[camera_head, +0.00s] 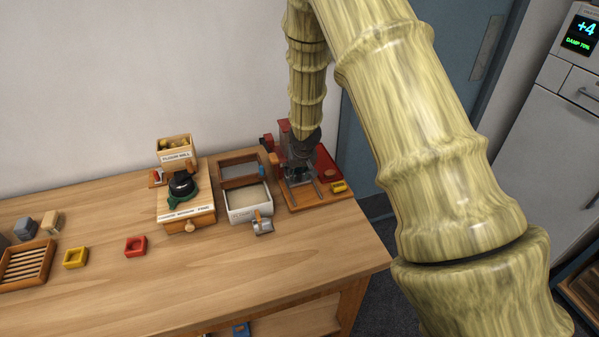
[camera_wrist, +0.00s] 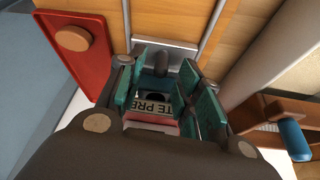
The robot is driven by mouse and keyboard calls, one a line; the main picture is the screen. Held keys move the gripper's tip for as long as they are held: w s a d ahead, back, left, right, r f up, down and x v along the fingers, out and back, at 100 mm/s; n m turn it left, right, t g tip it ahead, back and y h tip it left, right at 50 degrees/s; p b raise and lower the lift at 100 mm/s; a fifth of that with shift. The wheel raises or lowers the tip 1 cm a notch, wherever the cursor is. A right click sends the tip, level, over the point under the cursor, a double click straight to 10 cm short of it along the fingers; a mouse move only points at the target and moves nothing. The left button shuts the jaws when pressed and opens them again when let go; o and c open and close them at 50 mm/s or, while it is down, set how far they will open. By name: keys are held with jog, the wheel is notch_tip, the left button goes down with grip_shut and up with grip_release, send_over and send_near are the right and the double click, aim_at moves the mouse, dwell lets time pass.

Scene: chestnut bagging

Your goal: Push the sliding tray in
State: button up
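My gripper (camera_head: 303,166) is low over a red press on a wooden base (camera_head: 306,204) at the right end of the table. In the wrist view, the gripper's teal finger pads (camera_wrist: 168,98) stand apart. A label (camera_wrist: 150,105) reading "TE PRE" shows between them, partly hidden. Two metal rails (camera_wrist: 213,30) run along the wooden base, with a grey metal piece (camera_wrist: 165,46) across them beside the fingertips. I cannot tell for sure whether this piece is the sliding tray, or whether the fingers touch it. A red panel (camera_wrist: 97,62) with a round wooden knob lies to the left.
Left of the press stand a white box (camera_head: 236,214) with a wooden-framed sieve, a metal scoop (camera_head: 262,226) and a wooden mill (camera_head: 201,219). Red (camera_head: 136,246) and yellow (camera_head: 76,257) blocks and a slatted tray (camera_head: 50,251) lie further left. The front table is clear.

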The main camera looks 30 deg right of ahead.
jog(key=v, duration=1.1)
